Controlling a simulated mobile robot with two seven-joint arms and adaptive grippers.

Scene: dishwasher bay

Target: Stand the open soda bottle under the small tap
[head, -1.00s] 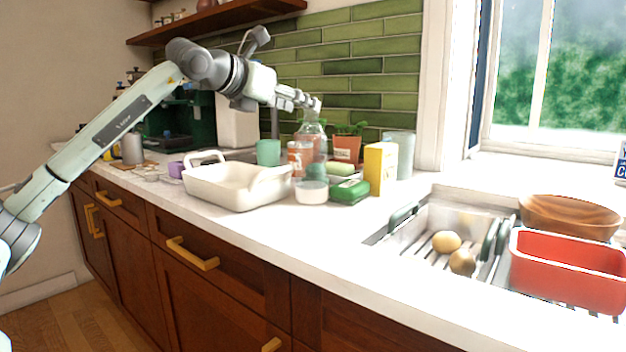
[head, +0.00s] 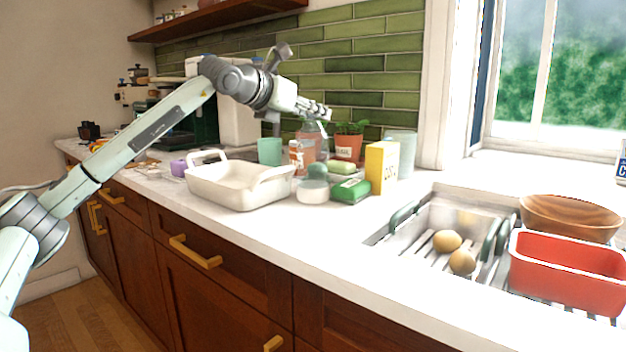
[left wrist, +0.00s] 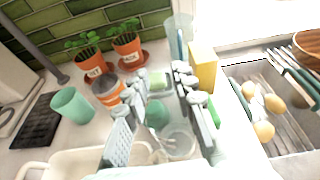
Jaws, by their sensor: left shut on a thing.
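My left gripper (head: 318,112) is over the back of the counter, its fingers shut at the top of a clear bottle (head: 311,136). The bottle looks upright; whether its base touches the counter is hidden by items in front. In the left wrist view my left gripper's fingers (left wrist: 160,108) stand on both sides of the middle, and the clear bottle is hard to make out. A thin grey post (left wrist: 38,48), probably the small tap, rises at upper left, near a black slatted tray (left wrist: 38,120). My right gripper is out of view.
A white baking dish (head: 238,190) stands in front. A green cup (head: 269,152), potted plants (left wrist: 88,62), an orange-labelled jar (left wrist: 107,90), a yellow box (head: 381,168) and a green sponge pack (head: 350,190) crowd around the bottle. The counter front (head: 330,235) is clear.

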